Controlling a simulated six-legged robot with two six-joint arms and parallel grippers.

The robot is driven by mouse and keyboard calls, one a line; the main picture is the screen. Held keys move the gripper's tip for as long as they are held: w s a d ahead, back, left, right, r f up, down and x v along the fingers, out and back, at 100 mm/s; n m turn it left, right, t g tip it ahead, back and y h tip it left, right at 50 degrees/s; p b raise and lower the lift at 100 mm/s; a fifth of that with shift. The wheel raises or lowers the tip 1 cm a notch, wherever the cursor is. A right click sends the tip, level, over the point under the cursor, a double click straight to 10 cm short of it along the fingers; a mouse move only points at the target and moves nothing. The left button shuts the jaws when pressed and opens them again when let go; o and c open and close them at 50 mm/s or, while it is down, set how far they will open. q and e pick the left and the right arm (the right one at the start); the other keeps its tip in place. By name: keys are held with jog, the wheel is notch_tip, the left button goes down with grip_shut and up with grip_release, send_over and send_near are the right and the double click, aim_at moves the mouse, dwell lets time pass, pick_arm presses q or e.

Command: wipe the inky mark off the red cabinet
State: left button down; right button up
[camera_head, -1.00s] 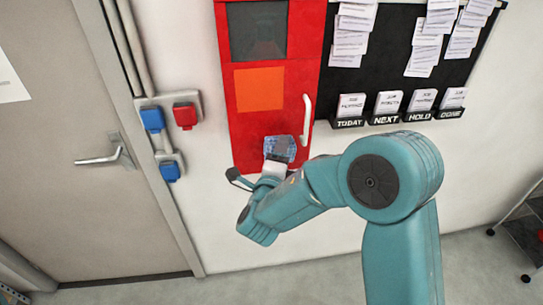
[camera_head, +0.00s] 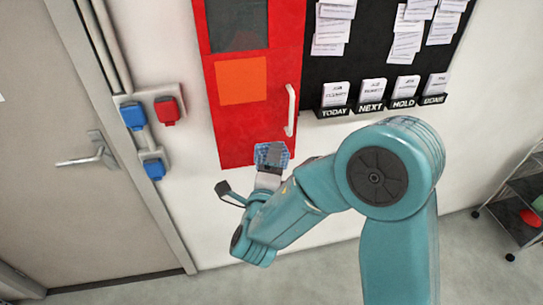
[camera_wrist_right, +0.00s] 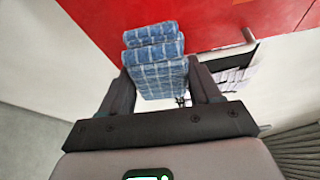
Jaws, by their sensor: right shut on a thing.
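The red cabinet (camera_head: 285,50) hangs on the wall at upper middle in the head view, with a dark window, an orange square and a white handle. It fills the top of the right wrist view (camera_wrist_right: 225,22). My right gripper (camera_head: 269,167) is shut on a folded blue checked cloth (camera_head: 271,152), which also shows between the fingers in the wrist view (camera_wrist_right: 155,65). The cloth is by the cabinet's lower edge; I cannot tell whether it touches. I see no clear inky mark on the visible red surface. My left gripper is not in view.
A black board (camera_head: 385,65) with papers and labelled holders is right of the cabinet. Blue and red wall sockets (camera_head: 150,115) are at its left, beside a grey door (camera_head: 60,200). A dark shelf cart (camera_head: 515,205) stands at far right. Clear floor lies below.

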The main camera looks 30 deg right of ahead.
jog(key=shift+s+a, duration=0.1)
jog(key=shift+s, duration=0.15)
jog(key=s, duration=0.2)
jog(key=shift+s+a, duration=0.35)
jog(key=shift+w, duration=0.15)
